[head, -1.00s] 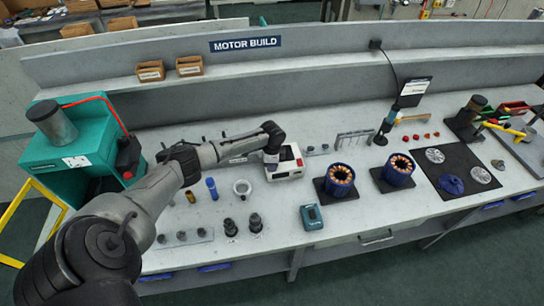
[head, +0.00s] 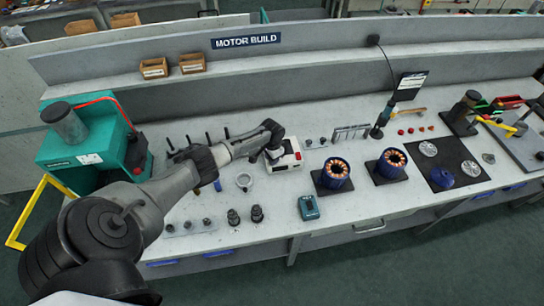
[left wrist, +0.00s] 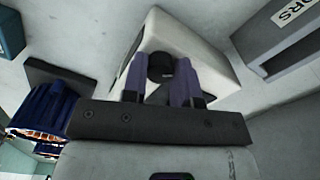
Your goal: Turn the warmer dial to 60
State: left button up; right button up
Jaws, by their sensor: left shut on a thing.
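The warmer is a small white box with a dark and red front (head: 285,157) on the bench, left of the blue motor stators. My left gripper (head: 273,155) reaches it from the left, at its left side in the head view. In the left wrist view the warmer's white casing (left wrist: 200,38) fills the upper middle. The round black dial (left wrist: 161,66) sits between the two purple fingers of my left gripper (left wrist: 162,78), which are shut on it. The dial's markings and pointer cannot be read. My right gripper is not in view.
Blue stators (head: 335,173) on black pads stand right of the warmer. A teal handheld device (head: 309,208) lies in front. A white ring (head: 244,181) and dark fittings (head: 257,214) lie to its left. A teal machine (head: 85,150) stands at far left.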

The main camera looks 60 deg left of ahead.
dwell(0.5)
pick_arm(q)
jog(key=o, duration=0.9)
jog(key=shift+o, duration=0.2)
jog(key=shift+r, duration=0.5)
notch_tip(320, 180, up, 13)
jog(key=p, duration=0.2)
jog(key=shift+f, duration=0.1)
